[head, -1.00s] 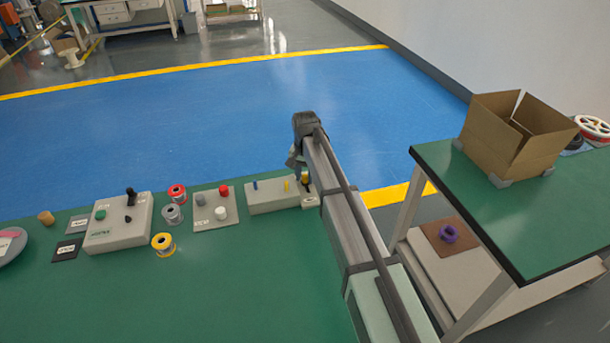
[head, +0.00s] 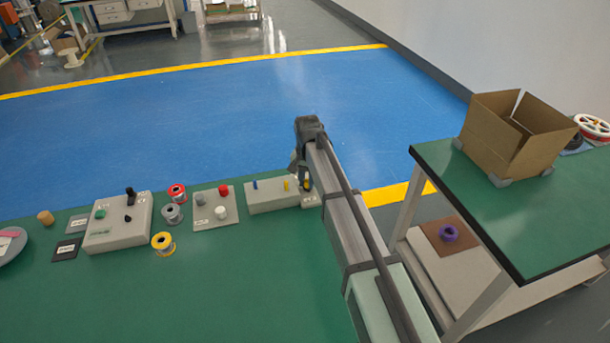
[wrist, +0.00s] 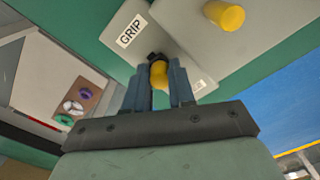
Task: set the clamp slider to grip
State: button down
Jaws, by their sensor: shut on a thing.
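The clamp slider's yellow knob (wrist: 159,75) sits between the two fingers of my gripper (wrist: 159,72) in the wrist view, and the fingers are shut on it. It stands in a pale grey panel, beside a white label reading GRIP (wrist: 131,31). In the head view my gripper (head: 301,178) is at the right end of the grey control box (head: 270,200), with the yellow knob (head: 308,186) partly hidden by it. The slider's slot is mostly hidden by the fingers, so its exact setting cannot be told.
Another yellow knob (wrist: 223,14) stands on the neighbouring panel. A blue knob (head: 255,184) is farther left on the box. A button panel (head: 214,212) and several spools lie left. The front of the green table (head: 200,295) is clear.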

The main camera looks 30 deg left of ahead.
aim_at(309, 193)
jog(key=shift+s+d, duration=0.65)
jog(key=shift+s, duration=0.05)
jog(key=c, duration=1.2)
grip_release()
jog(key=shift+w+r, duration=0.1)
jog(key=shift+r, duration=0.45)
notch_tip(309, 193, up, 13)
jog(key=shift+f, duration=0.15)
